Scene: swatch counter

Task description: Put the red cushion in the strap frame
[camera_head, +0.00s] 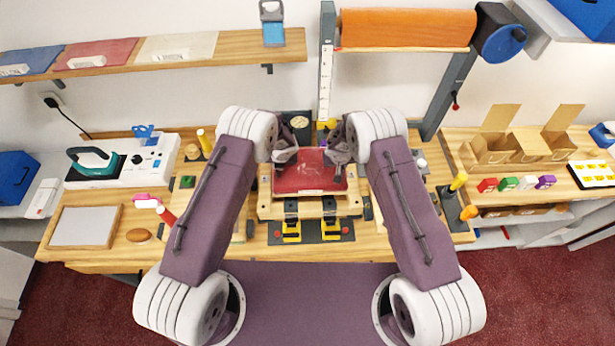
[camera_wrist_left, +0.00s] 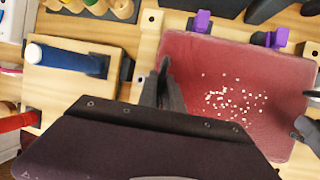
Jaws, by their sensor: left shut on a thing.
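The red cushion (camera_head: 308,178) is a flat red square with small white specks on top, between my two grippers at the wooden strap frame (camera_head: 300,211). I cannot tell whether it rests on the frame or is held just above it. In the left wrist view the cushion (camera_wrist_left: 225,85) fills the right half, with purple clips (camera_wrist_left: 272,38) at its far edge. My left gripper (camera_head: 284,156) is shut on the cushion's left edge; its fingers (camera_wrist_left: 168,92) show there. My right gripper (camera_head: 338,154) is at the right edge; its grip is unclear.
Yellow-and-black clamps (camera_head: 291,231) stand in front of the frame. Open cardboard boxes (camera_head: 507,147) and several coloured blocks are on the right. An orange roll (camera_head: 405,28) hangs above.

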